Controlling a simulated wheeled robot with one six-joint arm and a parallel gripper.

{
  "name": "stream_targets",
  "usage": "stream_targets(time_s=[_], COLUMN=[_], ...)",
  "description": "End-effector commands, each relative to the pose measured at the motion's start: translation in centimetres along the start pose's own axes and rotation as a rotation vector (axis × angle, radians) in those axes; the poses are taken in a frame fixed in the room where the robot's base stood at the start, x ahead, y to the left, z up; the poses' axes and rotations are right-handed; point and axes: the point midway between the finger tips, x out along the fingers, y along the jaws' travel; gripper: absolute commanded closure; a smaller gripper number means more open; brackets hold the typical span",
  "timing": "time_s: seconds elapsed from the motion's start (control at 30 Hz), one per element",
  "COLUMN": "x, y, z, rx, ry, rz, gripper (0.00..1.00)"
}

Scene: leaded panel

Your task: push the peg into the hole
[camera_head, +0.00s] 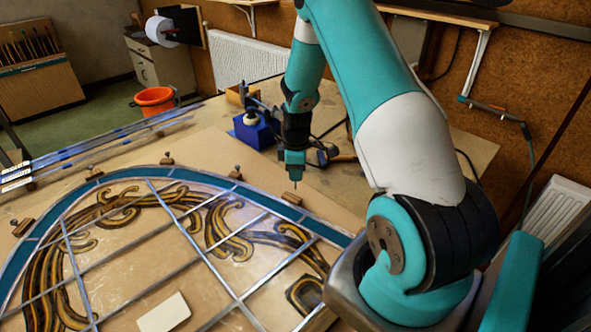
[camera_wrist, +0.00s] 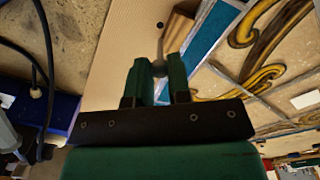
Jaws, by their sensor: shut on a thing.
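My gripper (camera_head: 294,174) points down at the far right edge of the leaded panel (camera_head: 140,262). In the wrist view its green fingers (camera_wrist: 159,78) are shut on a small grey rounded peg (camera_wrist: 158,68). In the head view a thin dark tip, which looks like the peg (camera_head: 295,185), shows under the fingers. A small wooden block (camera_head: 291,198) lies just below; it also shows in the wrist view (camera_wrist: 179,34), beyond the fingertips. I cannot tell whether the peg touches the block.
Other wooden blocks with knobs (camera_head: 167,159) stand along the panel's blue-green border. A blue box (camera_head: 254,131), a dark tool and cables lie on the bench behind my gripper. Metal strips (camera_head: 110,143) lie at the left. Bare board is free right of the panel.

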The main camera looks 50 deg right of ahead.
Motion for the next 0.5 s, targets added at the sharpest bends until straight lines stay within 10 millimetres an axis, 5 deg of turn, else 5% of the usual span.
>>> stream_targets(time_s=[0.2,0.5], x=[2.1,2.4], y=[0.0,0.0], z=[0.0,0.0], rx=[0.000,0.000], ry=[0.001,0.001], rz=[0.002,0.002], gripper=[1.00,1.00])
